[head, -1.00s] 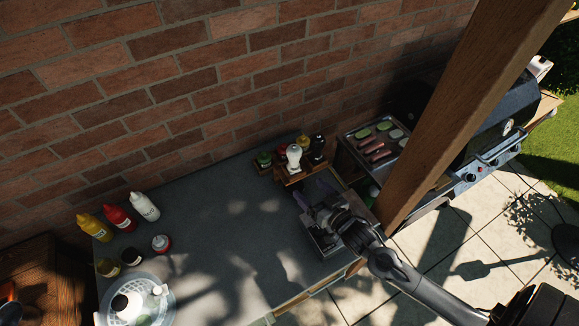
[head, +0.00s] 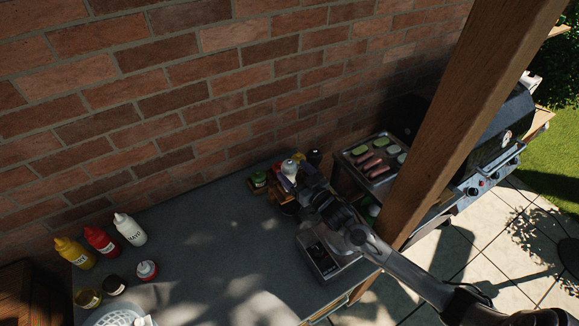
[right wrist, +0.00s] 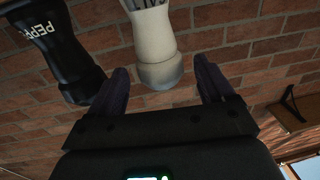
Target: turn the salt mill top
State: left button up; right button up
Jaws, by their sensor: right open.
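The white salt mill (head: 289,167) stands in the condiment rack at the back right of the counter, partly hidden by my right gripper (head: 295,177). In the right wrist view the white mill (right wrist: 154,38) appears upside down, its rounded top between the two dark fingers of my right gripper (right wrist: 160,66). The fingers are open, with a gap visible on each side of the top. The black pepper mill (right wrist: 62,45) is left of the salt mill there; it also shows in the head view (head: 315,157). My left gripper is out of view.
A green-lidded jar (head: 259,180) stands at the rack's left. A grey box-like device (head: 318,259) lies under my right forearm. A wooden post (head: 455,120) and the grill (head: 500,125) are to the right. Mustard, ketchup and mayo bottles (head: 130,229) stand far left. The mid-counter is clear.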

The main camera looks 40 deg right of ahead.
aim_at(295, 173)
jog(key=shift+w, duration=1.55)
jog(key=c, duration=1)
